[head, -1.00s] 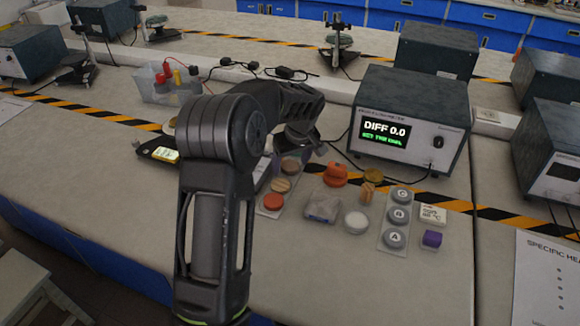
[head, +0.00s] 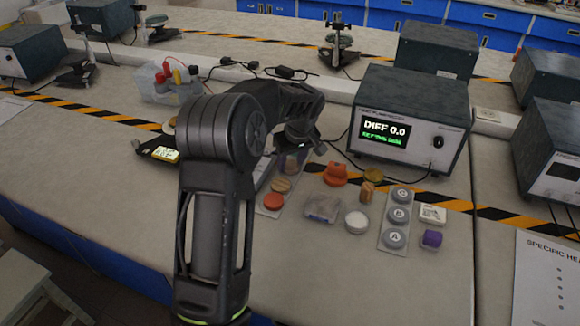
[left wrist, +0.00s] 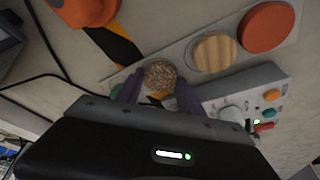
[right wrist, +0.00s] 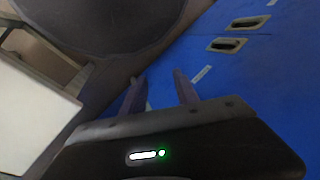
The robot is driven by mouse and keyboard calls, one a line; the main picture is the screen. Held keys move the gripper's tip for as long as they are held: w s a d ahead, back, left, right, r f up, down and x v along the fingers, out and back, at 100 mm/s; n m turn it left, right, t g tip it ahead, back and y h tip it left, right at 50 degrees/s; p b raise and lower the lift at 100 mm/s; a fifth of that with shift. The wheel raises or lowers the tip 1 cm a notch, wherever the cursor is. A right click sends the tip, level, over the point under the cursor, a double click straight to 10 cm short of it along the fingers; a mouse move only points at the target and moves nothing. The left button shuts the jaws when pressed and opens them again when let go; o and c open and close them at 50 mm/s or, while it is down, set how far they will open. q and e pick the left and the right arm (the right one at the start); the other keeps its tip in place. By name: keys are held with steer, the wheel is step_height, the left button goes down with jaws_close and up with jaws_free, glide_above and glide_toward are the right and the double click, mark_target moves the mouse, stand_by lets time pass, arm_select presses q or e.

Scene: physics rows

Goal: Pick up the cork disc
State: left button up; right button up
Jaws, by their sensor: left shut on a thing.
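The cork disc (left wrist: 160,75) is speckled brown and sits between the two purple-grey fingers of my left gripper (left wrist: 158,90), which is shut on it. In the head view the cork disc (head: 290,164) shows below my left wrist, over the far end of the strip of discs; its height over the strip is hard to tell. A pale wooden disc (left wrist: 214,53) and an orange-red disc (left wrist: 267,27) lie in a row beside it on the grey strip (left wrist: 184,46). My right gripper (right wrist: 160,92) is open and empty, away from the table, with blue cabinet fronts behind it.
An orange object (head: 335,174), a clear box (head: 323,208), a white disc (head: 356,222) and a strip of lettered grey discs (head: 398,215) stand to the right. The meter box (head: 410,120) stands behind. Bare table lies in front.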

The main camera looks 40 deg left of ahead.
mark_target(291, 166)
arm_select(q)
steer(key=c, duration=0.3)
step_height(291, 166, up, 10)
stand_by(0.6)
stand_by(0.5)
